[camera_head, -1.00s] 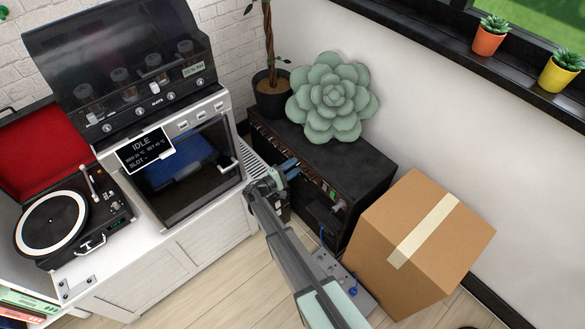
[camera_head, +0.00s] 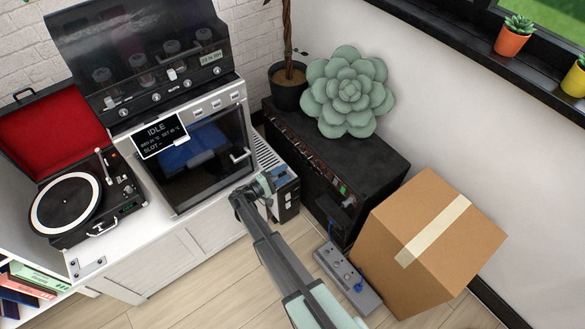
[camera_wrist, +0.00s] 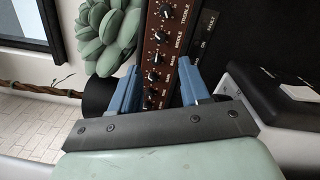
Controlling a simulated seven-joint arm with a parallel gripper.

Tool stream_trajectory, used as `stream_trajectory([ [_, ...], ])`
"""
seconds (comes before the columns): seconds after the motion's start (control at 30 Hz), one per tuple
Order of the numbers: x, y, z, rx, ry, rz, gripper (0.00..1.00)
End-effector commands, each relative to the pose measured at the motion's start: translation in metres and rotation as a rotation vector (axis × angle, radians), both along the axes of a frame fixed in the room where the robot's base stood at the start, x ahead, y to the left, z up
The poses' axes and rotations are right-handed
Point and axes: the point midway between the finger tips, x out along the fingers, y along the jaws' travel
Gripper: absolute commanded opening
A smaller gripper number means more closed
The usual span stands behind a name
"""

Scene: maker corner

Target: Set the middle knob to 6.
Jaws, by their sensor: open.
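The black amplifier (camera_head: 375,152) stands on the floor with its brown knob panel (camera_head: 305,152) facing left. In the wrist view the panel carries a column of black knobs. The upper ones have the labels TREBLE, MIDDLE and BASS; the middle knob (camera_wrist: 159,35) lies between the treble knob (camera_wrist: 166,12) and the bass knob (camera_wrist: 155,58). Its pointer setting is too small to read. My gripper (camera_head: 274,180) is left of the panel. In the wrist view my gripper (camera_wrist: 158,84) has its blue fingers apart and empty, with lower knobs showing between them; no contact shows.
A light unit (camera_head: 283,188) with a dark front stands left of the amplifier, close to my gripper. A green succulent cushion (camera_head: 347,93) and a plant pot (camera_head: 288,95) are on top of the amplifier. A cardboard box (camera_head: 415,255) and a power strip (camera_head: 345,279) lie right and in front.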

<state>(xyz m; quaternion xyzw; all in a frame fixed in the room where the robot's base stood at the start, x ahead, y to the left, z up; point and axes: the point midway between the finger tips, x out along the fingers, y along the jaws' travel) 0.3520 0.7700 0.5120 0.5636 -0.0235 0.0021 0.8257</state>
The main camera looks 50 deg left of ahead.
Motion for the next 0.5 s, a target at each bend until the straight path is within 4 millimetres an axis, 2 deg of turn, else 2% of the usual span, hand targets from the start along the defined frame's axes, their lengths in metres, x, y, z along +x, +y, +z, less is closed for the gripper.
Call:
stream_trajectory([
  [0.1,-0.015,0.0,-0.001,0.0,0.0,0.0,0.46],
  [0.2,-0.022,0.0,-0.001,0.0,0.001,0.0,0.46],
  [0.5,-0.028,0.0,-0.001,0.0,0.001,-0.001,0.46],
])
